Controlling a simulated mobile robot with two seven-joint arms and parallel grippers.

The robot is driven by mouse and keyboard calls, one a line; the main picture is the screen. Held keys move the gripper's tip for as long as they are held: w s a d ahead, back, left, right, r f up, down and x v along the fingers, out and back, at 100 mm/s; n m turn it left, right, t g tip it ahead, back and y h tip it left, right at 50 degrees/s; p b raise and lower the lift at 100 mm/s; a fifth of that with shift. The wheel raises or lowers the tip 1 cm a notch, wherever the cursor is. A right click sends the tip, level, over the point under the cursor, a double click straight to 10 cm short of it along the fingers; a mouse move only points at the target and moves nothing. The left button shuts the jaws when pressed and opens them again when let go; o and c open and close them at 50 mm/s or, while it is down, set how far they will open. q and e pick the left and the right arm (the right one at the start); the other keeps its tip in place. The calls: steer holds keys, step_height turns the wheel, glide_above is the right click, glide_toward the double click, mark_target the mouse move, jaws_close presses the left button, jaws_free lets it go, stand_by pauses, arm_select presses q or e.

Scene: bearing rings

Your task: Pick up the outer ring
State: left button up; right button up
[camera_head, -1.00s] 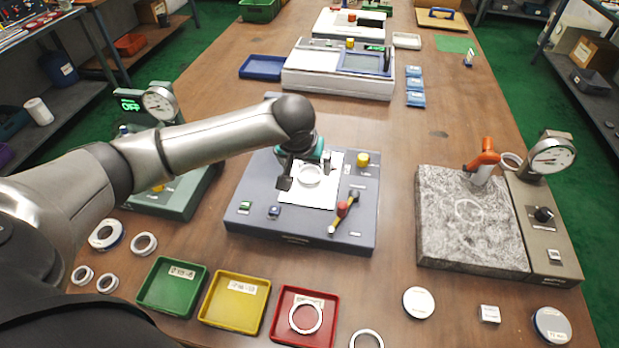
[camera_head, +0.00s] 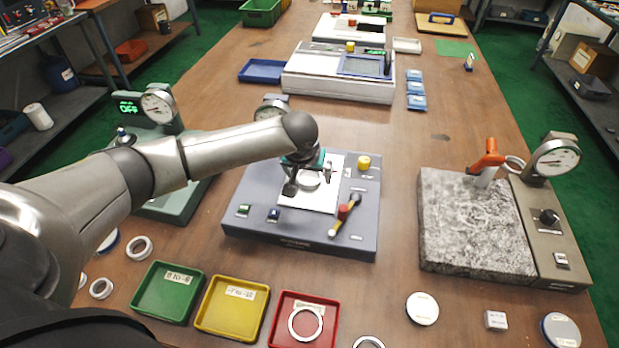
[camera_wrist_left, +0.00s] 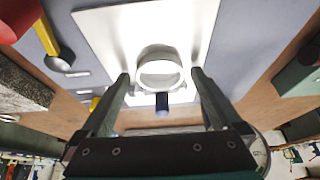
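A silver-white ring (camera_head: 312,181) lies on the white plate (camera_head: 325,200) of the dark grey bench device (camera_head: 268,228) at the middle of the table. My left gripper (camera_head: 308,177) is over this ring, pointing down, with its fingers apart. In the left wrist view the ring (camera_wrist_left: 160,70) shows between the tips of the two open fingers; I cannot tell whether either finger touches it. In the head view the fingers partly hide the ring. Another ring (camera_head: 291,322) lies in the red tray (camera_head: 274,331). My right gripper is not in view.
The device carries a red-tipped lever (camera_head: 341,214) and a yellow knob (camera_head: 363,162) near the plate. Green (camera_head: 142,299) and yellow (camera_head: 206,320) trays stand in front. Loose rings (camera_head: 139,247) lie at the left. A granite block (camera_head: 470,220) with a dial gauge (camera_head: 556,159) stands right.

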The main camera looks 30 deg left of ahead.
arm_select(q)
steer(key=c, duration=1.3)
